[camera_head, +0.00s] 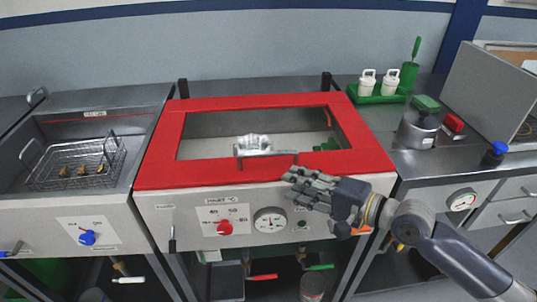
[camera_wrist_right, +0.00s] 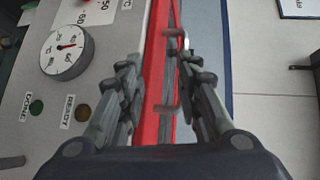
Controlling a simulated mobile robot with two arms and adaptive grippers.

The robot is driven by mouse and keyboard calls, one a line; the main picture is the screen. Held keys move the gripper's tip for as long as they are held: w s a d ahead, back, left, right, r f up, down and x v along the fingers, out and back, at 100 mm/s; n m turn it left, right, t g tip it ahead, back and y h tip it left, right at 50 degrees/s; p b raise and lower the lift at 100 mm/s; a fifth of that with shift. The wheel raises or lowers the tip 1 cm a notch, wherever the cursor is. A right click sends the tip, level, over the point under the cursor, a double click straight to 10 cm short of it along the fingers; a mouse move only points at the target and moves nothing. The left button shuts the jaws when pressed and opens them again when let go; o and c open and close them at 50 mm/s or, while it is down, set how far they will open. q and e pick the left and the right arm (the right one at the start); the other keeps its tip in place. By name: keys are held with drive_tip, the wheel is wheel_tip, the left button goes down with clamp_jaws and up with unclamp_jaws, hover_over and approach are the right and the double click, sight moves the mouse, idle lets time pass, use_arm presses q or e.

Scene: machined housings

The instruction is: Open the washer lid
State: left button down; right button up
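The washer lid (camera_head: 360,160) is a red frame with a window, lying shut on the washer (camera_head: 160,205). Its silver bar handle (camera_head: 266,151) is at the middle of the front edge. My right gripper (camera_head: 290,183) is at the lid's front edge, just right of the handle and apart from its bar in the head view. In the wrist view the right gripper (camera_wrist_right: 163,85) is open, with the red lid edge (camera_wrist_right: 157,75) showing between its fingers. Whether the fingers touch the lid is unclear. My left gripper is out of view.
A gauge (camera_head: 270,220) and a red knob (camera_head: 224,228) are on the washer's front panel. A basin with a wire basket (camera_head: 75,165) is at left. A green tray with white bottles (camera_head: 378,96) and a metal pot (camera_head: 417,132) stand on the right counter.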

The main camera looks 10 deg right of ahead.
sight(268, 154)
drive_tip(key=w+a, duration=0.2)
drive_tip(key=w, duration=0.1)
drive_tip(key=w+a+r+m+p, duration=0.1)
drive_tip(key=w+a, duration=0.1)
drive_tip(key=w, duration=0.1)
drive_tip(key=w+a+m+t, duration=0.1)
drive_tip(key=w+a, duration=0.1)
drive_tip(key=w, duration=0.1)
drive_tip(key=shift+w+r+p, duration=0.2)
drive_tip(key=shift+w+p, duration=0.1)
drive_tip(key=shift+p, duration=0.05)
drive_tip(key=shift+d, duration=0.1)
clamp_jaws()
